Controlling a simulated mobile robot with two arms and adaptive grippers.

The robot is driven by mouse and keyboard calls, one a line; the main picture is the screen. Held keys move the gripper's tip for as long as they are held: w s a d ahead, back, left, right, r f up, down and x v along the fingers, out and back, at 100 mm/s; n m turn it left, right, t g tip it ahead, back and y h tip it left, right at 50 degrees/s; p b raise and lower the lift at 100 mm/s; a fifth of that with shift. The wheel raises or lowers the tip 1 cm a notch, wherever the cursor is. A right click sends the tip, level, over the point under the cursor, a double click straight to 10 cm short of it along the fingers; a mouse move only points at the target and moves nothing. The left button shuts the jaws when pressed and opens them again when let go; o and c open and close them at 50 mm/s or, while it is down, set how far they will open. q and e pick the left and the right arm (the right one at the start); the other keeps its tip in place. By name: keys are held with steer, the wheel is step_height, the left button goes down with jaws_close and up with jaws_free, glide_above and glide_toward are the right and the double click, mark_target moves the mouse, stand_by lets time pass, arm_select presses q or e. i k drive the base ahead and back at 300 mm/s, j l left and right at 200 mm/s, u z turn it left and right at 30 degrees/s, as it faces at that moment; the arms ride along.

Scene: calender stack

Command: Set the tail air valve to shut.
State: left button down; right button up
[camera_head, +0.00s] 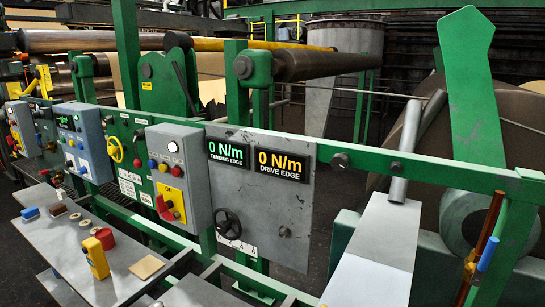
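A blue lever handle (487,254) sits beside a thin copper-coloured pipe (491,222) on the green frame at the far right. It looks like the tail air valve, but no label on it is readable. The handle slants roughly along the pipe, and its fitting (470,268) is small and partly hidden. Neither of my grippers shows in the head view.
A grey panel (292,200) carries two torque displays and a black handwheel (227,223). Control boxes (180,175) line the green rail on the left. A grey bench (110,280) holds small loose items. A pale flat surface (383,240) lies left of the pipe.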

mark_target(481, 267)
steer(key=z, duration=1.3)
